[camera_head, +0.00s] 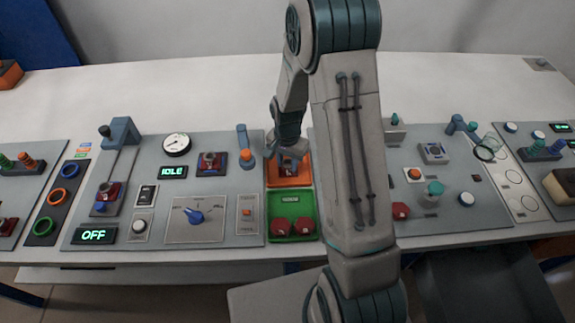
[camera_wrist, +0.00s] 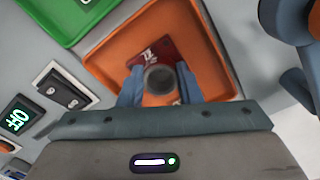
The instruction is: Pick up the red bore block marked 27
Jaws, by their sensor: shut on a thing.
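The red bore block (camera_wrist: 148,53) sits in the orange tray (camera_wrist: 110,65) in the wrist view. White marking shows on its top, but I cannot read the number surely. A grey round part, dark inside, stands at the block between my fingers. My gripper (camera_wrist: 160,84) is shut on the block, with one blue finger on each side. In the head view my gripper (camera_head: 290,160) reaches down into the orange tray (camera_head: 290,183), and the arm and fingers hide most of the block. I cannot tell whether the block is lifted off the tray floor.
The green tray (camera_head: 292,238) in front of the orange one holds two red blocks (camera_head: 281,227). To the left is a panel with a dial (camera_head: 195,215), a gauge (camera_head: 177,145) and an OFF display (camera_head: 94,236).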

